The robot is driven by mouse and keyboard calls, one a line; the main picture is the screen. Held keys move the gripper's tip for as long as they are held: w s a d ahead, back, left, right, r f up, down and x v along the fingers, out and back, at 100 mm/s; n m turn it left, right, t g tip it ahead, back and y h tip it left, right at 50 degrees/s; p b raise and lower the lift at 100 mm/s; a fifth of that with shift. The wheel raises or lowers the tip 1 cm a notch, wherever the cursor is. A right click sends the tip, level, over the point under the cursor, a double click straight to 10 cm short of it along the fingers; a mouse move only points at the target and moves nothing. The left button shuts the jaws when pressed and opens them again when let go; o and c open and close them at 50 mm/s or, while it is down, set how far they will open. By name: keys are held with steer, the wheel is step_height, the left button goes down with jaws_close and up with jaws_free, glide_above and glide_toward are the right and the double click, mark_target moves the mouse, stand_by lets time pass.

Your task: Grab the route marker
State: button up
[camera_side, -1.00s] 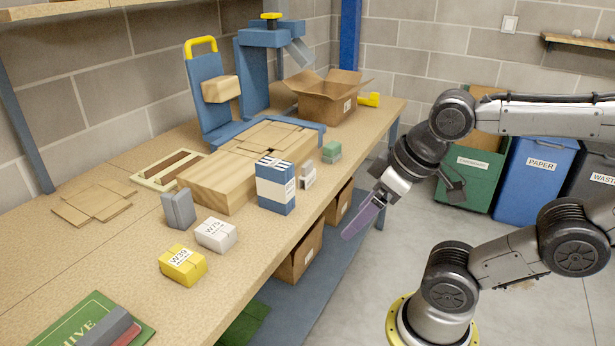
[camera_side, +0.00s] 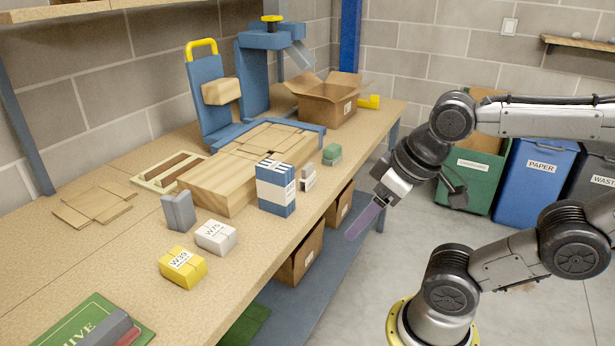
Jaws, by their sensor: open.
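My gripper (camera_side: 352,238), with long purple fingers, hangs in the air past the bench's front edge and points down to the left. It is open and apart from everything on the bench; the fingers overlap from this side. No thing is plainly readable as the route marker. Two small labelled blocks lie on the bench at front: a yellow block marked W39 (camera_side: 183,267) and a white block marked W75 (camera_side: 216,237). They are left of my gripper, well apart from it.
A grey block (camera_side: 179,212), a blue-and-white box (camera_side: 276,188), small grey pieces (camera_side: 308,178) and a green block (camera_side: 332,154) stand nearby. A wooden box (camera_side: 212,190) lies behind. An open carton (camera_side: 325,105) is at the back. Bins (camera_side: 536,178) stand right.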

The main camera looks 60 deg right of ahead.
steer(key=w+r+m, duration=0.4)
steer(key=r, duration=0.4)
steer(key=w+d+r+m+g, duration=0.1)
steer(key=w+d+r+m, duration=0.15)
steer(key=w, duration=0.35)
steer(key=w+d+r+m, duration=0.2)
steer(key=w+d+r, duration=0.1)
steer(key=w+d, duration=0.15)
steer(key=m+g, duration=0.4)
steer(key=m, duration=0.4)
glide_above(308, 177)
steer(key=w+d, duration=0.1)
step_height(308, 177, down, 18)
steer(key=shift+r, duration=0.1)
step_height(308, 177, down, 13)
steer(key=shift+s+f, duration=0.15)
steer(key=shift+f, duration=0.05)
